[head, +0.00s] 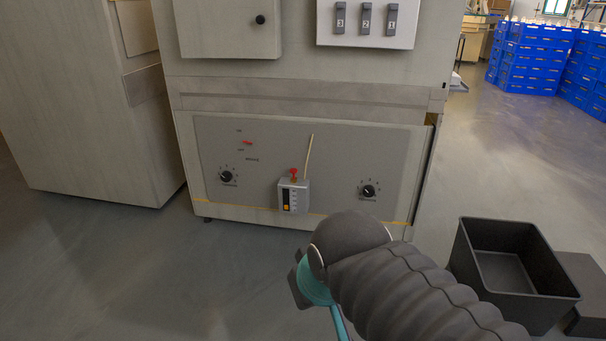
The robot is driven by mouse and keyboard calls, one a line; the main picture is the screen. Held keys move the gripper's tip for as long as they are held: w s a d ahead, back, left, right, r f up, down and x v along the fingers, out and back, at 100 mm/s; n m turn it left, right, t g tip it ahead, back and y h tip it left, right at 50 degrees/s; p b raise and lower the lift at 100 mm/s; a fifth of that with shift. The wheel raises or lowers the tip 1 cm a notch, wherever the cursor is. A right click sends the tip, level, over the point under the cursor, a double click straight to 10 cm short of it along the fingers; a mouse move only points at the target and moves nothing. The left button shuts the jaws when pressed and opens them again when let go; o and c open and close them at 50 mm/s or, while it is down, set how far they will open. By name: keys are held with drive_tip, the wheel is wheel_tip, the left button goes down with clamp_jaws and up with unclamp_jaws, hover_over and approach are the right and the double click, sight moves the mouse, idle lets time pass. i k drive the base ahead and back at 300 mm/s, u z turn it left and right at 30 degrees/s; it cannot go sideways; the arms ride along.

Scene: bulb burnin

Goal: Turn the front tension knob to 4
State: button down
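Two black knobs with numbered dials sit on the grey lower panel (275,150) of the cabinet. One knob (226,176) is at the left and the other knob (368,191) is at the right. Their labels and settings are too small to read, so I cannot tell which is the front tension knob. My gripper (299,284) is low in front of the cabinet, apart from both knobs. My arm hides most of it, and its fingers cannot be made out clearly.
A small grey box (293,196) with a red top sticks out between the knobs. A red switch (248,142) is at upper left. A black open bin (505,265) stands at right. Blue crates (530,60) are stacked behind. The floor at left front is clear.

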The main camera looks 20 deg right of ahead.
sight(369, 191)
drive_tip(key=k, duration=0.6)
drive_tip(key=u, duration=0.1)
drive_tip(key=i, duration=0.55)
drive_tip(key=z, duration=0.7)
drive_tip(key=i, duration=0.5)
drive_tip(key=z, duration=0.55)
